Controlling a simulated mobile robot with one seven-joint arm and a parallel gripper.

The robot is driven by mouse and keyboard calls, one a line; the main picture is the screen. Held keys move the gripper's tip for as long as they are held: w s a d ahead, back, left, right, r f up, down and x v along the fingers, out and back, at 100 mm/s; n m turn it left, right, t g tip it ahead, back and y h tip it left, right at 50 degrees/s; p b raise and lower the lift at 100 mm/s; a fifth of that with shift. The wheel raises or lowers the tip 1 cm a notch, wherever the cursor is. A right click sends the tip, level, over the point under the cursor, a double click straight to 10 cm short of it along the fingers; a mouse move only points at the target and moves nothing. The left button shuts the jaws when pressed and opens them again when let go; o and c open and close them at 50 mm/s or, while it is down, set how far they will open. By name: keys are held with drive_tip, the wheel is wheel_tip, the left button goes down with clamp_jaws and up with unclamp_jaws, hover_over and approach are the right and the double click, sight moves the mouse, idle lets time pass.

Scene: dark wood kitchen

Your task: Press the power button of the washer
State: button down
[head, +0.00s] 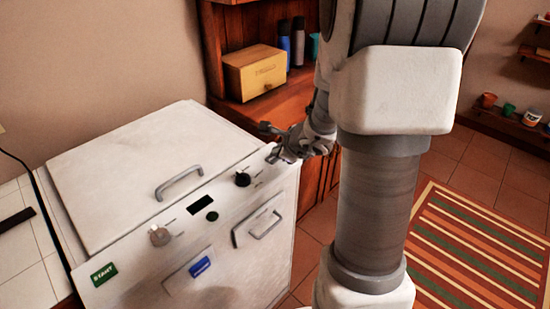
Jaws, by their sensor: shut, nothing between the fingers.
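The washer (125,150) is a white box with a lid handle on top and a sloped front panel. The panel has a silver knob (160,236), a dark display (200,203), a small dark green round button (212,216) and a black knob (242,179). A green label (104,274) is at its left end, its text hard to read. I cannot tell which control is the power button. My gripper (276,157) is shut and empty at the panel's right end, right of the black knob. Whether it touches the panel is unclear.
A drawer handle (257,229) and a blue label (200,267) are on the washer's front. A wooden shelf with a yellow box (255,72) and bottles stands behind my gripper. A striped rug (478,250) lies on the tiled floor at right.

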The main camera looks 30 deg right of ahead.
drive_tip(key=shift+f, duration=0.15)
idle(0.4)
drive_tip(key=shift+r, duration=0.65)
wheel_tip(320, 180, up, 6)
drive_tip(key=p, duration=0.5)
idle(0.5)
